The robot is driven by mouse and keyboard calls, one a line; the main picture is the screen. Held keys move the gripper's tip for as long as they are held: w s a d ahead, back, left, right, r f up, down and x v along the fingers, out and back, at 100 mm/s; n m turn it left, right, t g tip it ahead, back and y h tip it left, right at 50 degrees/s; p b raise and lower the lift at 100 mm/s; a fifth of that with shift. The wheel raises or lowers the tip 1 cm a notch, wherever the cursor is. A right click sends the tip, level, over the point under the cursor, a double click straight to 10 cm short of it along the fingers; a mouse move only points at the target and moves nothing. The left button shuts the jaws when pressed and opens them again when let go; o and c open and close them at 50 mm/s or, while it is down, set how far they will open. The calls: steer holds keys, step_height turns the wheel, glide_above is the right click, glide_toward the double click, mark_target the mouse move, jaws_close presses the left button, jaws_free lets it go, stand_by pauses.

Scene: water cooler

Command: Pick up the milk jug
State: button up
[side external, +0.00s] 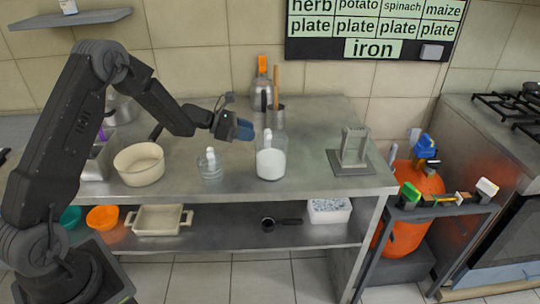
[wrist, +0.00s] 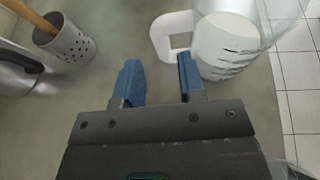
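The milk jug (side external: 271,160) is a clear jug with white milk, standing upright on the metal counter. In the wrist view the jug (wrist: 228,42) is at the upper right, with its white handle (wrist: 172,36) toward the left. My gripper (side external: 244,130) is above the counter beside the jug, on its left in the side view. In the wrist view its blue fingers (wrist: 157,80) are apart with nothing between them. The right fingertip lies close to the handle; I cannot tell whether they touch.
A perforated utensil holder (wrist: 66,42) and a kettle (side external: 262,93) stand behind. A small glass jar (side external: 210,170) and a cream bowl (side external: 139,165) are to the left. A grey stand (side external: 352,152) is to the right. The counter's front edge (side external: 300,194) is near the jug.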

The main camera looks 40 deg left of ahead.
mark_target(262, 140)
steer(key=shift+f, duration=0.6)
steer(key=shift+f+x, duration=0.15)
steer(key=shift+x, duration=1.2)
steer(key=shift+f+x, duration=0.2)
steer(key=shift+x, duration=1.15)
steer(key=shift+s+a, duration=0.1)
steer(key=shift+s, duration=0.05)
steer(key=shift+c, duration=0.5)
steer(key=shift+r, duration=0.1)
jaws_close()
